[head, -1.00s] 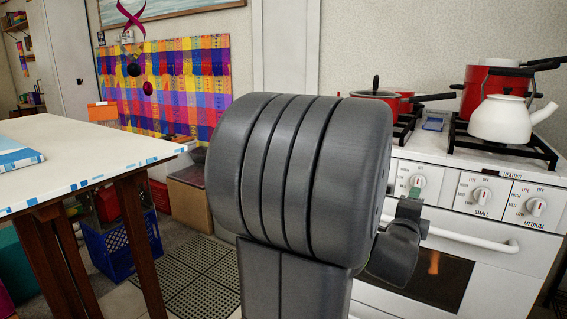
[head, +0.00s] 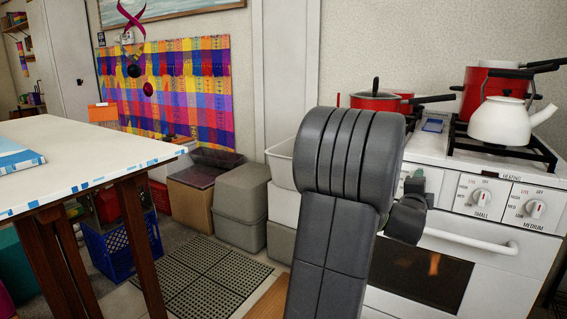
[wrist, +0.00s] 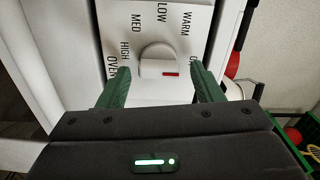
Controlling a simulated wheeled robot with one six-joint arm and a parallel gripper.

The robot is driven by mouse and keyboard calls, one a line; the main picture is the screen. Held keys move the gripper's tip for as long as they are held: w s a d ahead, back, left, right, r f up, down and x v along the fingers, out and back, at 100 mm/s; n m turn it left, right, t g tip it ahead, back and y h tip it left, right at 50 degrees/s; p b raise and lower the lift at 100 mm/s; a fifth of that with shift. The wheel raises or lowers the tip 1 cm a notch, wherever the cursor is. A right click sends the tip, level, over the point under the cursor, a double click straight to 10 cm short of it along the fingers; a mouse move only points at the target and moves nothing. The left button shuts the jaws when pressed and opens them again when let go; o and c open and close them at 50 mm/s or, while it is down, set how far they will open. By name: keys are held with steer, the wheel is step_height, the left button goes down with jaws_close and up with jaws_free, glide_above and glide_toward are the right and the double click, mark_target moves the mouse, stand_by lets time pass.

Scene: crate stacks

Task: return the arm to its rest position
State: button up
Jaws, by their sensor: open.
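My gripper (wrist: 158,80) shows in the wrist view with its two green fingers apart and nothing held between them. A white stove knob (wrist: 157,58) with a red mark appears between the fingers, with the words OVEN, HIGH, MED, LOW and WARM around it. The fingers show on either side of the knob, and I see no clear contact. In the head view my grey arm stands in front of the left part of the white stove (head: 460,250) and hides most of the gripper and that knob.
A white kettle (head: 503,120) and red pots (head: 378,101) stand on the stove. A white-topped table (head: 80,160) is at the left. A blue crate (head: 122,245), grey bins (head: 240,205) and white bins (head: 281,207) line the floor behind. The floor mat (head: 205,275) is clear.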

steer(key=s+a+n+p, duration=0.5)
steer(key=s+n+p, duration=0.3)
steer(key=p, duration=0.2)
steer(key=shift+s+a+r+p, duration=0.15)
steer(key=shift+s+a+p, duration=0.1)
steer(key=shift+s+p, duration=0.1)
stand_by(0.6)
